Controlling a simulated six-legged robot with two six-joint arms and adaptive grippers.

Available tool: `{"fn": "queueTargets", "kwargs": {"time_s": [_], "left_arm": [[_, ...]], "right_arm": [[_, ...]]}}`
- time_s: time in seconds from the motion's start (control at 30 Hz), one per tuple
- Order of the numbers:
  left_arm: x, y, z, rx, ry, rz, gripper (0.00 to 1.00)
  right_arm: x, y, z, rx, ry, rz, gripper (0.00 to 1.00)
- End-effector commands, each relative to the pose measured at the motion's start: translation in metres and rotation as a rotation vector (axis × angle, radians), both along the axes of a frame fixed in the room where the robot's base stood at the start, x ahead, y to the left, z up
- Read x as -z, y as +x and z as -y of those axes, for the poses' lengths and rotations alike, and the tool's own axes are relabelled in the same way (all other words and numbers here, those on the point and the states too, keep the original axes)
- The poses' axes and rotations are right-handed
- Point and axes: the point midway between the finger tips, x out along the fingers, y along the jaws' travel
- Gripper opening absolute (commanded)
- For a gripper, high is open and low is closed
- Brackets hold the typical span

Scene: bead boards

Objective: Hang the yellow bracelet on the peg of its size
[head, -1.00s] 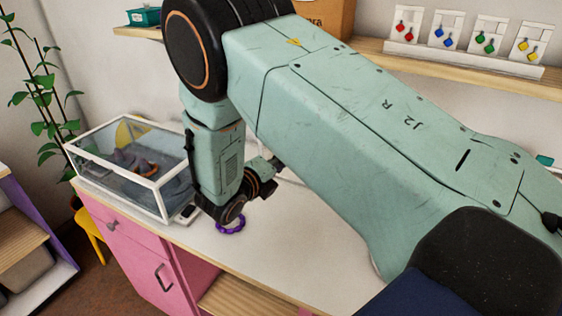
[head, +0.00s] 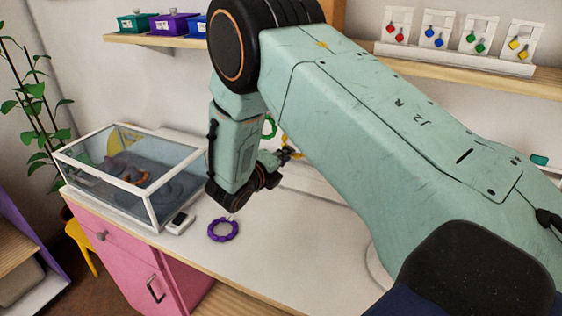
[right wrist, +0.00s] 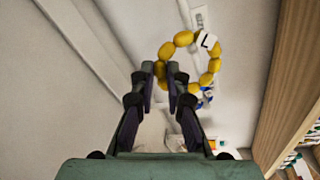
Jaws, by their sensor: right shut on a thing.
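My right gripper (head: 284,157) is shut on the yellow bracelet (head: 292,147), mostly hidden behind my right arm in the head view. In the right wrist view, the fingertips (right wrist: 162,76) pinch the left side of the yellow bead ring (right wrist: 214,66). A white tag marked L (right wrist: 207,41) is on the ring. The bracelet hangs clear in front of the pale wall. A peg of its size cannot be made out. My left gripper is not in view.
A purple bracelet (head: 223,230) lies on the white tabletop (head: 262,262). A green bracelet (head: 270,127) shows partly behind my arm. Blue beads (right wrist: 207,98) show beyond the yellow ring. A glass tank (head: 95,160) stands at left; a wooden shelf (head: 470,72) runs above.

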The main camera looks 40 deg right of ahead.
Motion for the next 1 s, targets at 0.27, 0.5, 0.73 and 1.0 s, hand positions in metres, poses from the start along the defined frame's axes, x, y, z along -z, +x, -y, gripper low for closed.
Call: {"fn": "queueTargets", "kwargs": {"time_s": [0.27, 0.5, 0.73, 1.0], "left_arm": [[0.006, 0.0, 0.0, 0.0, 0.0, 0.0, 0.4], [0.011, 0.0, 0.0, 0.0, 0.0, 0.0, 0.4], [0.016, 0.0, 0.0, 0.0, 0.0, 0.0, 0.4], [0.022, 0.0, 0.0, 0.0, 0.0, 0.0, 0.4]], "right_arm": [[0.001, 0.008, 0.015, 0.001, 0.001, 0.001, 0.0], [0.002, 0.014, 0.028, 0.001, 0.001, 0.001, 0.0], [0.003, 0.02, 0.04, 0.001, 0.001, 0.001, 0.0], [0.003, 0.028, 0.054, 0.001, 0.001, 0.001, 0.0]]}}
